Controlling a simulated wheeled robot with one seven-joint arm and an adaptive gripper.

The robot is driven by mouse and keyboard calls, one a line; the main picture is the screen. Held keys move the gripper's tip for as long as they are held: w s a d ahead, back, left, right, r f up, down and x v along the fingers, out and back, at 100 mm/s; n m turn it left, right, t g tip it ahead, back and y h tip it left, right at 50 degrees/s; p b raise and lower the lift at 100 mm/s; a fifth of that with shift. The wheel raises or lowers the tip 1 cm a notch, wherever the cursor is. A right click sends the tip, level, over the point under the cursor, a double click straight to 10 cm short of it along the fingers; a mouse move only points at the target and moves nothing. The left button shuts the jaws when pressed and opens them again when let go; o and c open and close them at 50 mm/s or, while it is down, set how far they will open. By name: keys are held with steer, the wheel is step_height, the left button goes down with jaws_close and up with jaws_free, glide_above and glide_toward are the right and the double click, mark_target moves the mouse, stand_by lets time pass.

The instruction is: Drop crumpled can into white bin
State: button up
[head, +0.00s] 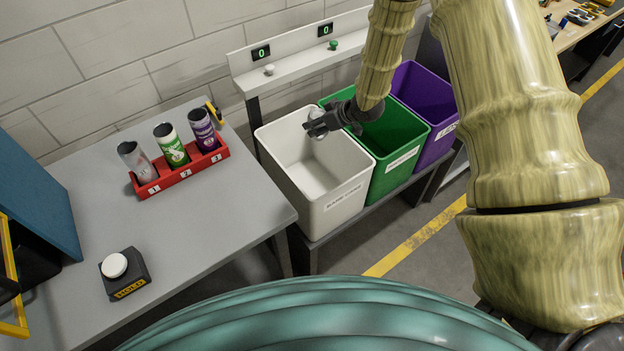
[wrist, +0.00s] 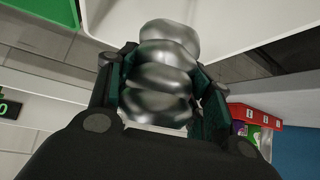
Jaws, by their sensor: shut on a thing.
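The crumpled can (wrist: 160,75) is silvery and dented, and it fills the middle of the wrist view between my fingers. In the head view only a small bright part of the can (head: 317,113) shows at the fingertips. My gripper (head: 318,124) is shut on the can and holds it over the white bin (head: 340,209), above the opening near its back right side. The white bin is open at the top and its visible floor looks empty. Its rim also shows in the wrist view (wrist: 225,30).
A green bin (head: 398,165) and a purple bin (head: 424,84) stand right of the white bin. A shelf (head: 300,62) with two displays is behind them. A grey table (head: 215,222) at left holds a red rack (head: 182,176) with three cans and a button box (head: 125,274).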

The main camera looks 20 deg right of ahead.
steer(key=f, duration=0.1)
steer(key=f+b, duration=0.1)
steer(key=shift+w+f, duration=0.2)
steer(key=shift+f, duration=0.15)
steer(key=shift+s+f+b, duration=0.2)
steer(key=shift+f+b, duration=0.3)
steer(key=shift+b, duration=0.15)
steer(key=shift+w+d+f, duration=0.1)
steer(key=shift+f, duration=0.1)
steer(key=o, duration=0.8)
steer(key=shift+c, duration=0.2)
steer(key=v, duration=1.2)
